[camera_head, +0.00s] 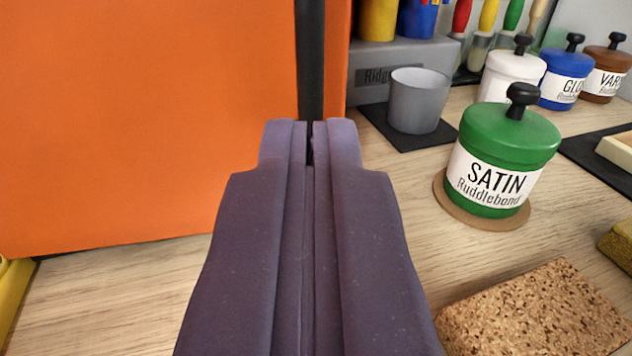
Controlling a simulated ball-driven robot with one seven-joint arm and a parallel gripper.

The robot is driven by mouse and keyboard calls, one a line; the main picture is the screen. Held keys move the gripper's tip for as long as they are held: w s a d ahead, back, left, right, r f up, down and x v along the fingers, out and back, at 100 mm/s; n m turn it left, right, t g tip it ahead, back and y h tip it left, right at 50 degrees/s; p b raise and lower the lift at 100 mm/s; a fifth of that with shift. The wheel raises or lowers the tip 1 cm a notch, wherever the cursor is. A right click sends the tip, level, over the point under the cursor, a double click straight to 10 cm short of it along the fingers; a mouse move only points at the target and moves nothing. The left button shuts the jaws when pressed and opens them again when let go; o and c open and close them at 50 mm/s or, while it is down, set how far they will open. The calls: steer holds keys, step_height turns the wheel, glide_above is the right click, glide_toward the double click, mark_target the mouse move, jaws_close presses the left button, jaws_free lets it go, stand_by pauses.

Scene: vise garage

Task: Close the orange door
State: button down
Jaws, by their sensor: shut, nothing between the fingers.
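The orange door (140,110) is a large flat panel filling the upper left of the view. A dark vertical strip (311,60) runs along its right edge, with a narrow orange strip (337,60) beyond it. My gripper (310,130) is purple-grey, in the middle of the view, and points away from the camera. Its fingers are shut and empty. Its tips overlap the door's right edge and the dark strip in the picture. I cannot tell whether they touch. The gripper hides the lower right corner of the door.
A green SATIN pot (500,155) stands on a round coaster at right. A grey cup (418,100) sits on a dark mat behind it. White (510,75), blue (565,78) and brown (606,68) pots stand farther back. A cork block (540,310) lies at front right. Bare wood (110,300) shows at lower left.

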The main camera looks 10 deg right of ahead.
mark_target(317, 80)
steer(key=shift+b+x, duration=0.4)
steer(key=shift+x, duration=1.85)
steer(key=b+x, duration=0.1)
steer(key=x, duration=0.1)
steer(key=shift+w+d+f, duration=0.1)
steer(key=shift+w, duration=0.15)
steer(key=shift+w+d+b, duration=0.1)
steer(key=shift+w+b, duration=0.15)
steer(key=shift+b, duration=0.1)
steer(key=shift+r, duration=0.3)
